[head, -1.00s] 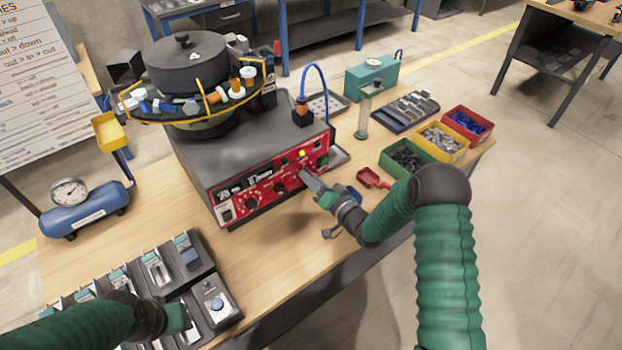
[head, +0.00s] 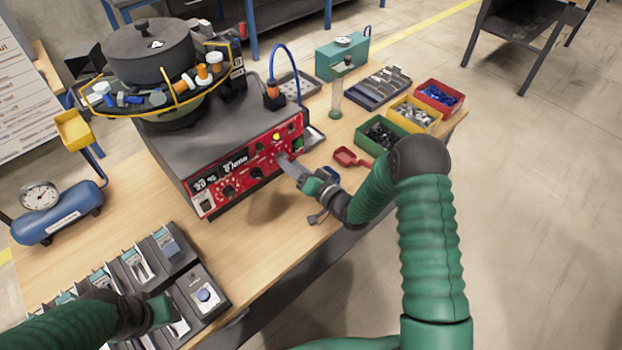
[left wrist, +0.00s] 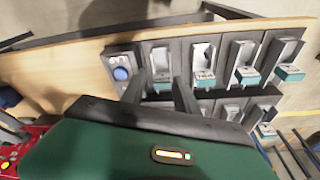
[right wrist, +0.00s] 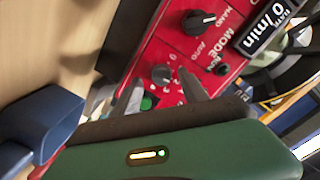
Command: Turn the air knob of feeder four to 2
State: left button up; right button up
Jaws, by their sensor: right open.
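Feeder four has a dark bowl lid (head: 155,44) marked 4 and a red control panel (head: 240,172) with several knobs. My right gripper (head: 285,160) is at the panel's right part. In the right wrist view, a small grey knob (right wrist: 162,75) with scale marks sits between the tips of my open right gripper (right wrist: 160,90). I cannot tell whether the fingers touch it; its label and pointer setting are unclear. A black MODE knob (right wrist: 200,22) is beside it. My left gripper (left wrist: 158,88) is open and empty near the tool tray (left wrist: 210,95).
A blue air tank (head: 60,215) with a gauge stands at the left. A red scoop (head: 350,157) and green, yellow and red bins (head: 437,97) are right of the panel. A blue object (right wrist: 40,125) is close to my right gripper. Bare tabletop lies before the panel.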

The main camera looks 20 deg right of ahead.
pick_arm(q)
jog(key=shift+f, duration=0.1)
pick_arm(e)
jog(key=f+v, duration=0.1)
jog(key=v, duration=1.4)
jog(key=shift+r, duration=0.45)
jog(key=shift+d, duration=0.1)
pick_arm(q)
jog(key=shift+d+r, duration=0.1)
jog(key=shift+r, duration=0.2)
jog(key=p+v, duration=0.2)
jog(key=p, duration=0.1)
jog(key=shift+w+r, duration=0.2)
jog(key=shift+r, duration=0.3)
pick_arm(e)
jog(key=s+a+r+n+g+h, duration=0.2)
jog(key=s+g+h, duration=0.1)
jog(key=s+g, duration=0.3)
jog(key=s+a+r+n+g+h, duration=0.2)
jog(key=s+a+n+g, duration=0.1)
jog(key=s+g, duration=0.4)
jog(key=s, duration=0.2)
jog(key=shift+s+a+g+h, duration=0.25)
jog(key=shift+s+g+h, duration=0.05)
jog(key=shift+s+h, duration=0.1)
